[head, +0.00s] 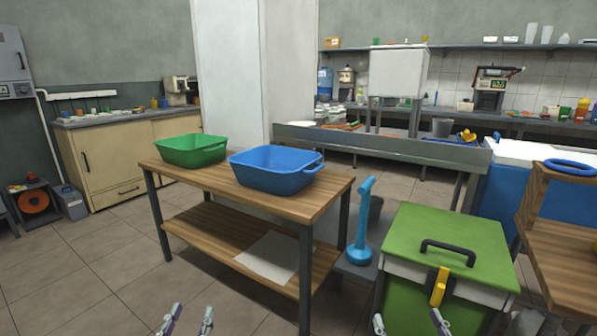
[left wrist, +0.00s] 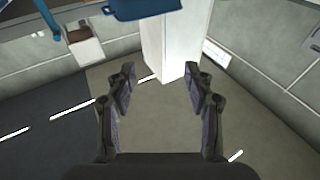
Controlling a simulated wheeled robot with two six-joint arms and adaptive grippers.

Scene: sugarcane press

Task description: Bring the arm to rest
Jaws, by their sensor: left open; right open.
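My left gripper (head: 187,321) is at the bottom edge of the head view, its two fingertips apart with nothing between them. In the left wrist view the left gripper (left wrist: 160,88) also shows open and empty, with floor and a white column beyond it. My right gripper (head: 411,323) is at the bottom edge of the head view, right of the left one, open, in front of the green box. Only the fingertips of both grippers show in the head view; the arms are out of frame.
A wooden table (head: 325,192) holds a green bin (head: 190,150) and a blue bin (head: 275,170). A blue upright tool (head: 360,240) stands beside a green lidded box (head: 450,235) with a yellow latch. A wooden stand (head: 565,255) is at the right. Floor at lower left is clear.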

